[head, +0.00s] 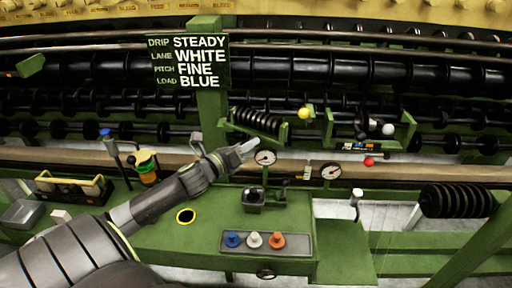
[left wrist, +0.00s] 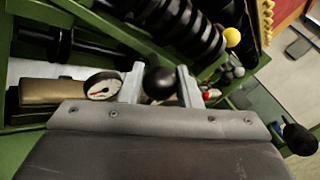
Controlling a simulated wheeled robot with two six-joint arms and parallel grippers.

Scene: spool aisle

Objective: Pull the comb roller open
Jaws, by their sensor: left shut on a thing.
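A short black ribbed roller, which looks like the comb roller (head: 257,120), sits in a green bracket right of the sign post. It shows large at the top of the left wrist view (left wrist: 185,22). My left gripper (head: 247,147) reaches up to just below this roller. In the left wrist view its two pale fingers (left wrist: 160,68) are shut on a black ball knob (left wrist: 161,84). The knob's link to the roller is hidden. My right gripper is in neither view.
A sign (head: 188,62) hangs on the green post. Dial gauges (head: 265,157) stand close to my left fingers. A yellow ball (head: 304,113) is to the right. Blue, white and orange knobs sit on a grey panel (head: 300,242). Black shafts run behind.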

